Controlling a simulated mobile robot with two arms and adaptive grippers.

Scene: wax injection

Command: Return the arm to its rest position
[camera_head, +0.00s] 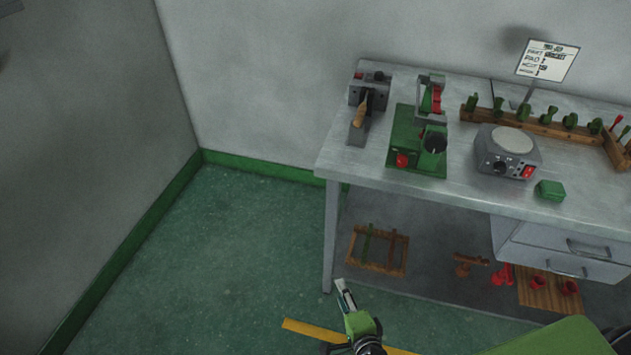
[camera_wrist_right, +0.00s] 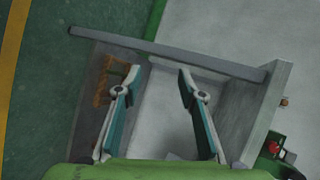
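My right gripper (camera_head: 344,292) is low in the head view, in front of the workbench's left front leg and above the green floor. In the right wrist view its two fingers stand apart with nothing between them (camera_wrist_right: 157,84), so it is open and empty. The workbench shows tilted behind the fingers there. My left gripper is in neither view.
A grey workbench (camera_head: 345,164) carries a green machine (camera_head: 416,152), a grey device with a round plate (camera_head: 508,150) and a green block (camera_head: 549,191). A wooden rack (camera_head: 377,249) is on its lower shelf. Green floor (camera_head: 225,255) at left is clear.

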